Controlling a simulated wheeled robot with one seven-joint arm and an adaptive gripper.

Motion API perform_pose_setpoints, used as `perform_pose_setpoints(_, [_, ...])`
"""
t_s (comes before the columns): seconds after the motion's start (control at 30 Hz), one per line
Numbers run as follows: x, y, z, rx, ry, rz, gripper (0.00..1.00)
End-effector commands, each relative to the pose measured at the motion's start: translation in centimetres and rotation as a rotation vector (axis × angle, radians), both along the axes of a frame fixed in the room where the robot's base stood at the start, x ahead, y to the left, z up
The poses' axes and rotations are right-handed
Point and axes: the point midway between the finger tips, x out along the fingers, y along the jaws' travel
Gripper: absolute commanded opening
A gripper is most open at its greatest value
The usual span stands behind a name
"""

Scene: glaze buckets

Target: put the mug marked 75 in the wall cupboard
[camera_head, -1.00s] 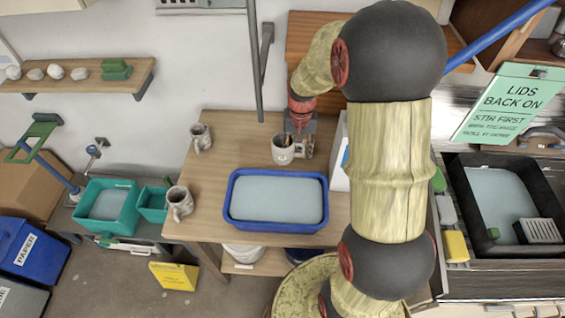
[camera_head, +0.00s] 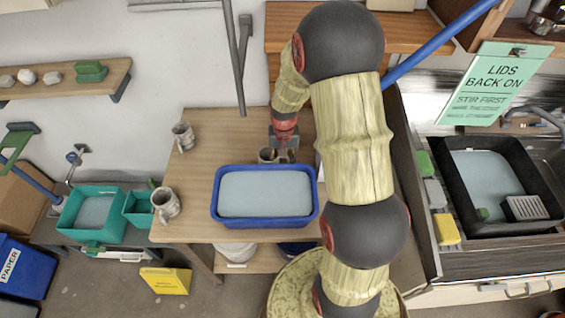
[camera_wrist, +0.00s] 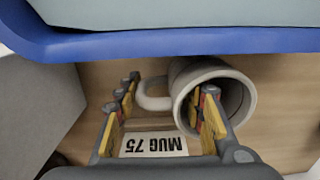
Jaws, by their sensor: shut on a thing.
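The mug marked 75 (camera_wrist: 195,80) is a grey-white mug. In the wrist view its round mouth is at right and its handle points left, and the label MUG 75 reads upside down below it. My gripper (camera_wrist: 165,105) is shut on the mug, with the right finger overlapping its wall. In the head view the mug (camera_head: 266,155) is at the far edge of the blue basin, beside my gripper (camera_head: 284,156), and partly hidden. I cannot tell whether it is off the table. Orange-brown wooden cabinetry (camera_head: 283,40) on the wall behind my arm may be the wall cupboard; its inside is hidden.
A blue basin (camera_head: 215,210) of pale liquid stands close in front of the mug. Two other mugs stand at the table's left, one at the back (camera_head: 183,136) and one in front (camera_head: 166,204). A blue pole (camera_head: 430,52) slants at upper right. The table's left middle is clear.

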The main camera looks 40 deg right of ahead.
Motion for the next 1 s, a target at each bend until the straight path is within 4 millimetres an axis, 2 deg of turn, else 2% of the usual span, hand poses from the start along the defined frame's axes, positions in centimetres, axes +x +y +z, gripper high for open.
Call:
perform_pose_setpoints(0.13, [0.0,0.0,-0.2,0.0,0.0,0.0,0.0])
perform_pose_setpoints(0.17, [0.0,0.0,-0.2,0.001,0.001,0.0,0.41])
perform_pose_setpoints(0.2, [0.0,0.0,-0.2,0.0,0.0,0.0,0.43])
perform_pose_setpoints(0.47, [0.0,0.0,-0.2,0.001,0.001,0.0,0.58])
perform_pose_setpoints(0.8, [0.0,0.0,0.1,0.0,0.0,0.0,0.58])
perform_pose_setpoints(0.87, [0.0,0.0,0.5,-0.001,-0.001,0.0,0.58])
perform_pose_setpoints(1.0, [0.1,-0.1,2.6,-0.001,-0.003,0.0,0.58])
